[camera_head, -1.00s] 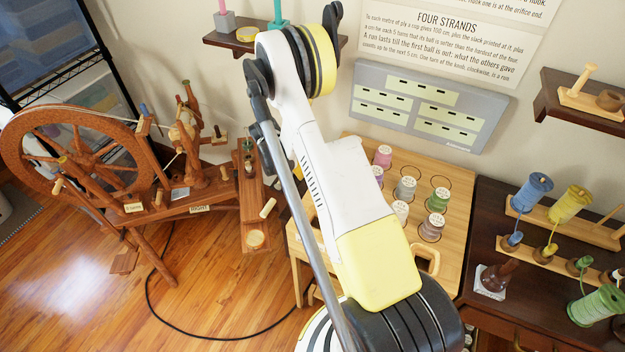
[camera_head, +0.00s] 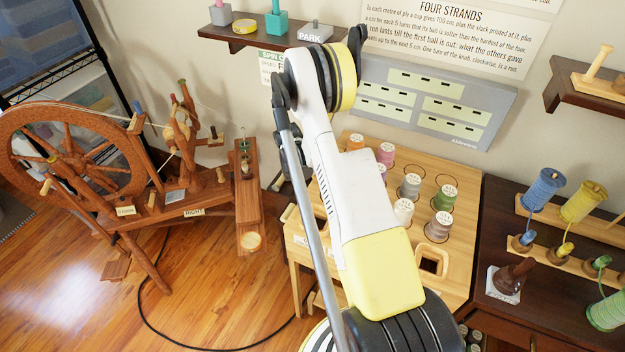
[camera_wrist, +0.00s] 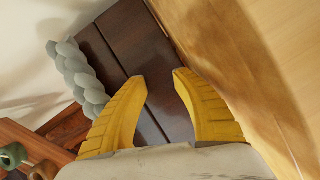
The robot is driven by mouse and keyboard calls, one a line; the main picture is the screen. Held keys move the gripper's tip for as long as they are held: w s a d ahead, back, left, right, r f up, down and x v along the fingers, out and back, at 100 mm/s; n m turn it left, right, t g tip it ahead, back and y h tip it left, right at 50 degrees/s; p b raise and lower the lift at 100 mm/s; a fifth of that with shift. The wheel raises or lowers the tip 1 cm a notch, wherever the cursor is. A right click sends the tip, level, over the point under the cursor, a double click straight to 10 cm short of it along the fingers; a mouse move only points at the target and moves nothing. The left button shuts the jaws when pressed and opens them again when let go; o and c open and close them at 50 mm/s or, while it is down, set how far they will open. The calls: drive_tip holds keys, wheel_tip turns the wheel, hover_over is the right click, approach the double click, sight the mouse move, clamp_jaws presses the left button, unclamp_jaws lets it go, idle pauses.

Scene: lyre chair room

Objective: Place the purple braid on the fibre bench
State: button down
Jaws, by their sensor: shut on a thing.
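My gripper (camera_wrist: 160,80) shows in the wrist view as two yellow fingers with a gap between their tips. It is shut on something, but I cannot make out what. Dark brown wood (camera_wrist: 128,45) with a seam lies behind the fingertips. A grey braid (camera_wrist: 78,75) lies along the left side of that wood, its lower end close to the left finger. I cannot see a purple braid in either view, and cannot tell which surface is the fibre bench. In the head view my arm hides the gripper.
Pale wood (camera_wrist: 285,50) fills the wrist view's right side. In the head view, a spinning wheel (camera_head: 75,165) stands left, a light wooden table (camera_head: 462,195) with several spools is behind my arm, and a dark table (camera_head: 490,325) with yarn spools is right. Open floor (camera_head: 60,285) lies front left.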

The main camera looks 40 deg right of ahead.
drive_tip(key=c, duration=1.2)
unclamp_jaws()
